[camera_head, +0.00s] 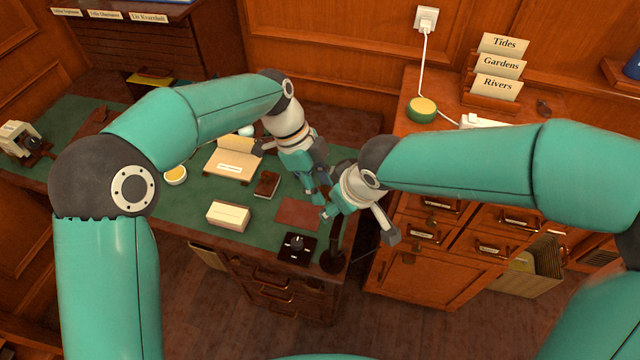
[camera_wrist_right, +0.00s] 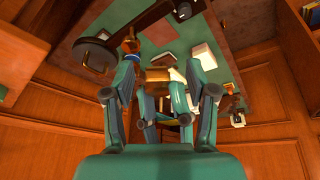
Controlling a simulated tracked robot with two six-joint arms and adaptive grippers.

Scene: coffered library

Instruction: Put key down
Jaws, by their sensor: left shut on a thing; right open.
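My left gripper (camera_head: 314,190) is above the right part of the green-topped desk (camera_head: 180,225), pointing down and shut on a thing. I cannot make out the key for certain; the fingers and arms hide what is held. My right gripper (camera_head: 328,212) is open, close beside the left one on its right. Its spread fingers also show in the right wrist view (camera_wrist_right: 162,72), with the desk beyond them. A brownish-red mat (camera_head: 296,213) lies on the desk just below the two grippers.
A small dark book (camera_head: 267,185), a cream box (camera_head: 229,216) and a black knob unit (camera_head: 297,248) are on the desk. A dark round base with a post (camera_head: 333,262) stands near its right end. A drawer cabinet (camera_head: 440,275) with card holders (camera_head: 497,82) stands at the right.

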